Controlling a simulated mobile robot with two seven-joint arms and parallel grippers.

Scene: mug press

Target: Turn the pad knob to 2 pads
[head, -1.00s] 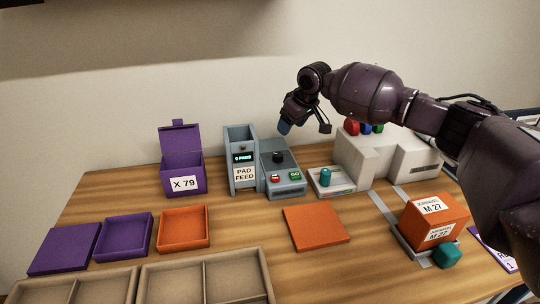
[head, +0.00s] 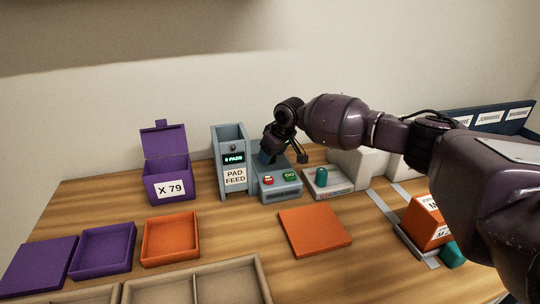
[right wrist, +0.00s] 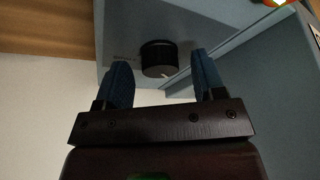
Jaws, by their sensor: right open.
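The grey-blue pad feed machine (head: 235,176) stands near the wall, with a lit display (head: 233,158) that seems to read 0 PADS. Its control box (head: 277,189) has a red and a green button on the front. The black pad knob (right wrist: 158,56) shows in the right wrist view with a white mark on its edge; in the head view my gripper hides it. My right gripper (head: 284,157) is over the control box. In the right wrist view its blue fingers (right wrist: 161,75) are open, one on each side of the knob, without visible contact. My left gripper is out of view.
A purple lidded box (head: 168,180) marked X 79 stands left of the feeder. A pale machine with a teal cylinder (head: 321,177) is right of the control box. An orange tile (head: 315,230) lies in front. Trays (head: 170,239) sit at the left front.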

